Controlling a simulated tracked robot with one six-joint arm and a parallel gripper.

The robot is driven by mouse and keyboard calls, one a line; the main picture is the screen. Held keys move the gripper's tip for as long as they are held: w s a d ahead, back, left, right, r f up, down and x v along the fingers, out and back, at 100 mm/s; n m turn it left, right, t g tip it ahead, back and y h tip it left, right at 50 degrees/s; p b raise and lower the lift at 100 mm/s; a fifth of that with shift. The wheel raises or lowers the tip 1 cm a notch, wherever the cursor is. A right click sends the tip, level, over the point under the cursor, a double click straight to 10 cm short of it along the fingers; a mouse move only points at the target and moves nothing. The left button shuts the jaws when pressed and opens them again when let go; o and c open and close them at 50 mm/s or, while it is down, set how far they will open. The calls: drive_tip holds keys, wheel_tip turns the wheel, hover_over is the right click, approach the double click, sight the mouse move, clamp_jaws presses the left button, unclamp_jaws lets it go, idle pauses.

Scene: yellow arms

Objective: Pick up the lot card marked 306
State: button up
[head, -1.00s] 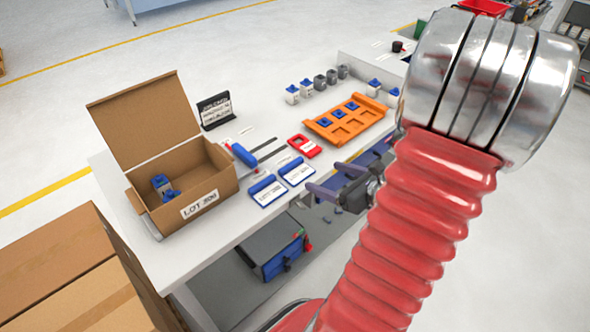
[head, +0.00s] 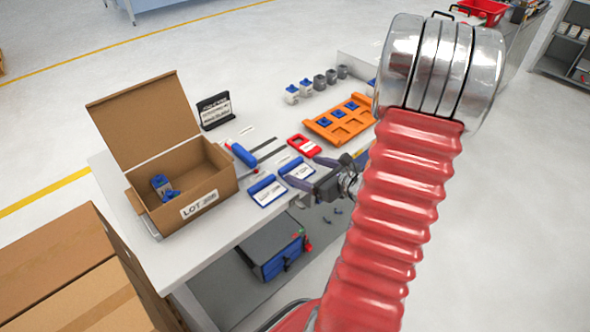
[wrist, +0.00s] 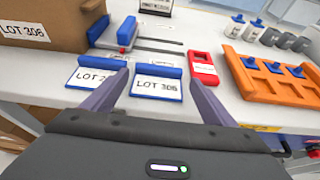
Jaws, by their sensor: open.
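Two white lot cards with blue top bars lie side by side near the table's front edge. The right card (wrist: 157,86) reads LOT 306 in the wrist view; it also shows in the head view (head: 295,170). The left card (wrist: 94,77) reads LOT 2-something, its last digits hidden by my left finger. My gripper (wrist: 158,77) is open and empty, its fingers either side of the right card in the picture. Whether they are above it or level with it is unclear. In the head view my gripper (head: 299,170) is at the table's front edge.
An open cardboard box (head: 185,185) with a LOT label stands left, a blue part inside. A red-framed card (wrist: 203,68) and an orange tray (wrist: 260,85) lie right of the cards. A blue-handled tool (head: 241,154) and a black sign (head: 215,110) are behind.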

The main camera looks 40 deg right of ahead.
sight(293, 165)
drive_tip(key=shift+x, duration=2.6)
drive_tip(key=shift+a+f, duration=0.1)
drive_tip(key=shift+c, duration=0.4)
drive_tip(key=c, duration=0.6)
drive_tip(key=shift+c, duration=0.2)
wheel_tip(293, 165, up, 10)
